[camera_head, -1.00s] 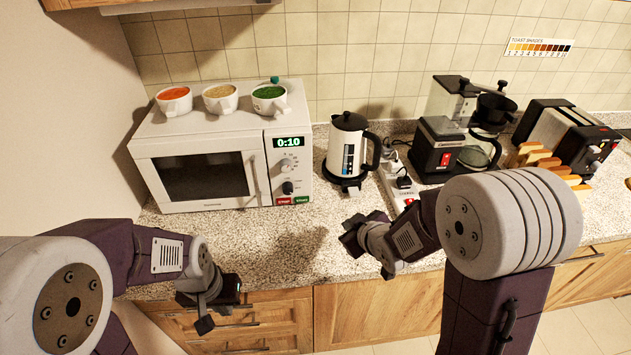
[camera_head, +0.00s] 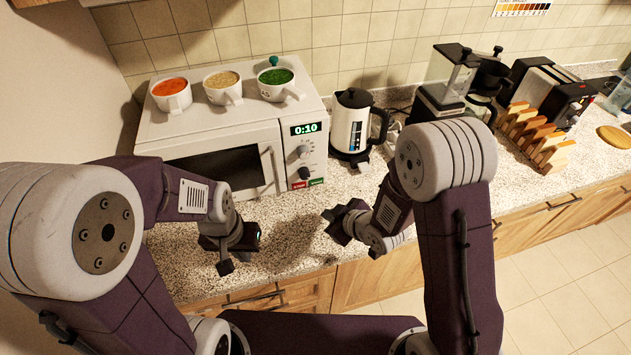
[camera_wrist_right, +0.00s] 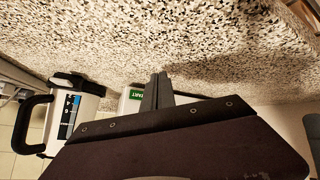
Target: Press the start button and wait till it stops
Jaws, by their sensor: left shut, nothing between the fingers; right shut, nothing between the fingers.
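The white microwave (camera_head: 244,128) stands on the counter with its door closed; its display (camera_head: 305,128) reads 0:10. The green start button (camera_head: 316,182) is at the bottom of its control panel, beside the red stop button (camera_head: 300,185). The green START label also shows in the right wrist view (camera_wrist_right: 136,95). My right gripper (camera_head: 336,222) is shut and empty, in front of and below the button, apart from it in the head view. Its closed fingers show in the wrist view (camera_wrist_right: 160,82). My left gripper (camera_head: 225,264) is shut and empty near the counter's front edge.
Three cups with orange, beige and green contents (camera_head: 222,86) stand on the microwave. A white kettle (camera_head: 350,125) is close to its right. A coffee maker (camera_head: 450,85), toast rack (camera_head: 535,138) and toaster (camera_head: 565,95) stand farther right. The counter in front of the microwave is clear.

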